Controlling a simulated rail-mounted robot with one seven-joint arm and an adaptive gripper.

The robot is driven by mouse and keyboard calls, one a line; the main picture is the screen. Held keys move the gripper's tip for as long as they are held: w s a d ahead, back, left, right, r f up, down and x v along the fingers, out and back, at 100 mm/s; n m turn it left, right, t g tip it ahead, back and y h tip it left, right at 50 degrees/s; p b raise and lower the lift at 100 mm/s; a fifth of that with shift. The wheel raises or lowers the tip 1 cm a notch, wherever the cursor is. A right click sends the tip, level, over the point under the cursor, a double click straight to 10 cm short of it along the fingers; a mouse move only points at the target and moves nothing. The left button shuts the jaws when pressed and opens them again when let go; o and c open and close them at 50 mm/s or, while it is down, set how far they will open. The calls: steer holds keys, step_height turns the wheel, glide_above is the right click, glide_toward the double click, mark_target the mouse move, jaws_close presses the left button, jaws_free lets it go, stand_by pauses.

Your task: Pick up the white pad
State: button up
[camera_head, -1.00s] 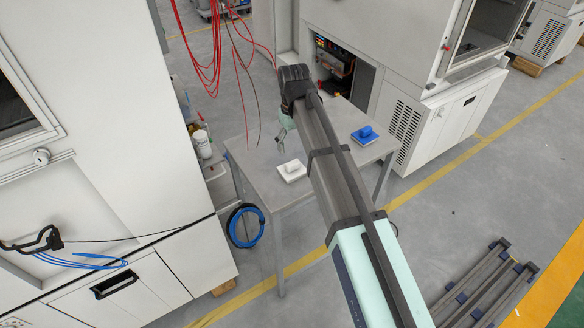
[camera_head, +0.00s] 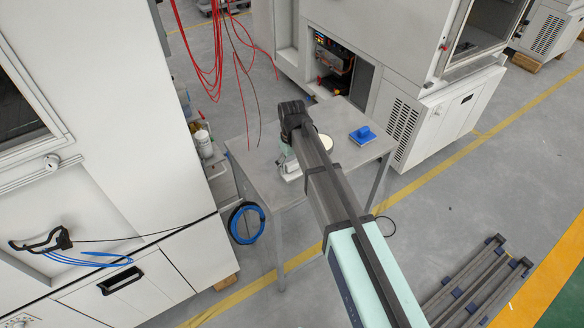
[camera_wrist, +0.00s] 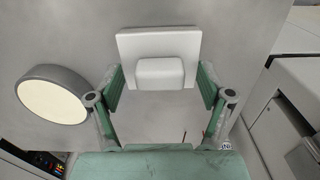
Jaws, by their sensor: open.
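The white pad (camera_wrist: 158,42) is a square plate with a raised block-shaped grip on its near side. It lies on the grey table, and in the head view the white pad (camera_head: 291,176) is partly hidden by my gripper and arm. My gripper (camera_wrist: 161,80) is open and empty in the wrist view, with its green fingers to the left and right of the pad's near part. In the head view my gripper (camera_head: 284,158) is just over the pad. I cannot tell whether the fingers touch it.
A round cream-topped disc with a grey rim (camera_wrist: 52,95) is left of my gripper; it also shows in the head view (camera_head: 326,143). A blue pad (camera_head: 362,134) lies farther right on the table (camera_head: 262,184). Red cables (camera_head: 215,50) hang nearby. White cabinets flank the table.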

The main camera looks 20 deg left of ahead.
mark_target(292, 164)
steer(key=shift+f, duration=0.25)
steer(key=c, duration=1.3)
step_height(292, 164, up, 20)
steer(key=b, duration=0.5)
